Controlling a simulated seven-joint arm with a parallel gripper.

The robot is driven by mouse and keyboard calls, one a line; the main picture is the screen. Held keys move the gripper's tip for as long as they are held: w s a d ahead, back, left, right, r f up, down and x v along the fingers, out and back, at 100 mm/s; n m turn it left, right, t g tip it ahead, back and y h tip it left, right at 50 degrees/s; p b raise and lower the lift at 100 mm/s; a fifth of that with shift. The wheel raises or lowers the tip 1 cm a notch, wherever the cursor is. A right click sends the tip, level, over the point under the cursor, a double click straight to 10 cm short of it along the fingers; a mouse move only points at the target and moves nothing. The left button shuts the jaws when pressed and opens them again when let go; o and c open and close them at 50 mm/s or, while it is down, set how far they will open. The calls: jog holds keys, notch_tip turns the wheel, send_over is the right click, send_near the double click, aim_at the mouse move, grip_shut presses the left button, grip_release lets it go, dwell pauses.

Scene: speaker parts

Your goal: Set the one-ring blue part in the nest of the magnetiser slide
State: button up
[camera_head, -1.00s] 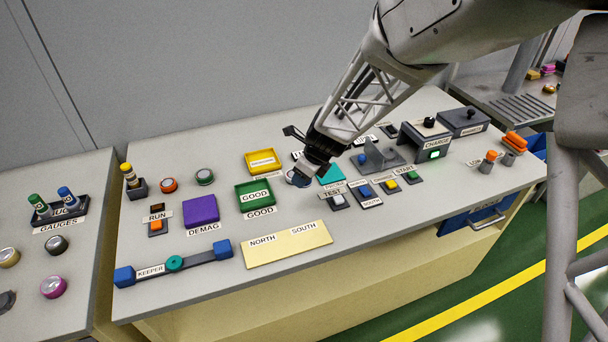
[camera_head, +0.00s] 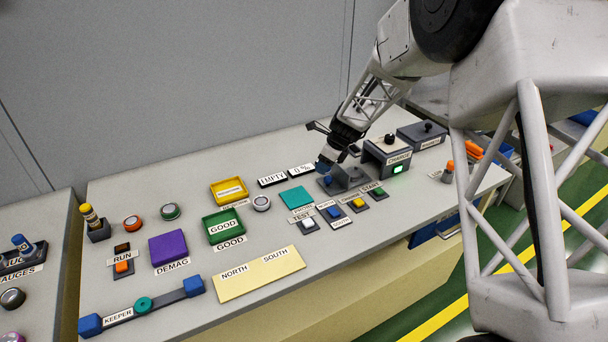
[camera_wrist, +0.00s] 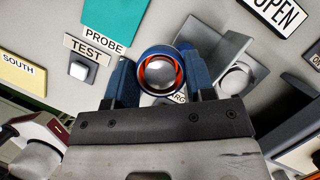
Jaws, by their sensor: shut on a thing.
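My gripper (camera_wrist: 160,85) is shut on the blue part (camera_wrist: 144,56), which shows a blue rim, one orange-red ring and a silver centre in the wrist view. In the head view my gripper (camera_head: 328,164) is at the left end of the grey magnetiser slide (camera_head: 350,178), with the held part hard to tell from the blue fingers. The slide (camera_wrist: 213,60) is just beyond and to the right of the part in the wrist view. A blue knob-like piece (camera_head: 327,181) sits at its left end. The nest is not clearly visible.
The charge box (camera_head: 386,153) stands right of the slide, its green light showing. A teal pad (camera_head: 297,197) and several buttons lie in front and left. A round grey-white piece (camera_head: 261,203) stands beside the green tray (camera_head: 222,226). Labelled plates lie behind.

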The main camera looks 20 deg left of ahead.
send_over(351, 173)
jog(key=d, duration=0.1)
jog(key=shift+w+f, duration=0.1)
jog(key=shift+f, duration=0.35)
jog(key=shift+f, duration=0.15)
jog(key=shift+f, duration=2.35)
jog(key=shift+f, duration=0.55)
jog(key=o, duration=1.1)
jog(key=shift+o, duration=0.2)
jog(key=shift+d, duration=0.1)
jog(key=v, duration=0.7)
jog(key=shift+r, duration=0.4)
